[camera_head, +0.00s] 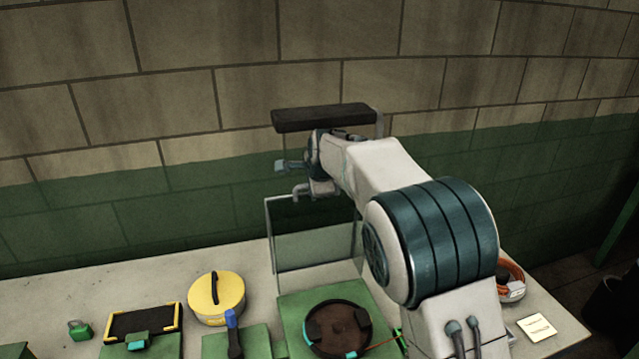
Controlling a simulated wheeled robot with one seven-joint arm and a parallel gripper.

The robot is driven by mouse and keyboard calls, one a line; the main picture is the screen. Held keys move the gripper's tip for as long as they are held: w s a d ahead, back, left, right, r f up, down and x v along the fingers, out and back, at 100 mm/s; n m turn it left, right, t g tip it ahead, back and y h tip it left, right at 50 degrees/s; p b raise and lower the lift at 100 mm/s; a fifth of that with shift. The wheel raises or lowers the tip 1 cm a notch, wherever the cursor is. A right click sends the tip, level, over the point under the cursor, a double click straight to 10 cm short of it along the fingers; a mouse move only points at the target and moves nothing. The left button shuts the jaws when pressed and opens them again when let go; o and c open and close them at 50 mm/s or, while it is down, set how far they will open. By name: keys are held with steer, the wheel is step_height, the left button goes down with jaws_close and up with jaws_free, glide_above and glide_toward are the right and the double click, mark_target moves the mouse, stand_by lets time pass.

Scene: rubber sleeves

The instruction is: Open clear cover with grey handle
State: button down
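The clear cover (318,250) is a see-through panel with thin dark edges. It stands near upright at the back of a green base (292,300) on the table. I cannot pick out its grey handle for sure; the area near its top edge is partly covered by my arm. My gripper (292,180) is above the cover's top left part, at the end of my white and teal arm. It is small and seen from behind and the side, so its opening and any contact with the cover are unclear.
A round dark brown part (340,328) sits on the green base. A yellow round container (216,297), a black tray with yellow corners (143,323) and a green padlock (80,329) are to the left. A dark bar (322,117) is above my gripper. My arm hides the table's right middle.

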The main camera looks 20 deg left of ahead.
steer(key=shift+w+a+f, duration=0.15)
steer(key=shift+a+f, duration=0.05)
steer(key=shift+a, duration=0.05)
steer(key=shift+d, duration=0.1)
steer(key=c, duration=1.5)
jaws_free()
steer(key=shift+c, duration=0.2)
steer(key=shift+r, duration=0.15)
steer(key=b+v, duration=0.2)
steer(key=v, duration=0.3)
steer(key=s+d+b, duration=0.4)
steer(key=s+d, duration=0.2)
steer(key=s, duration=0.3)
steer(key=shift+s+d+b, duration=0.3)
steer(key=shift+s, duration=0.1)
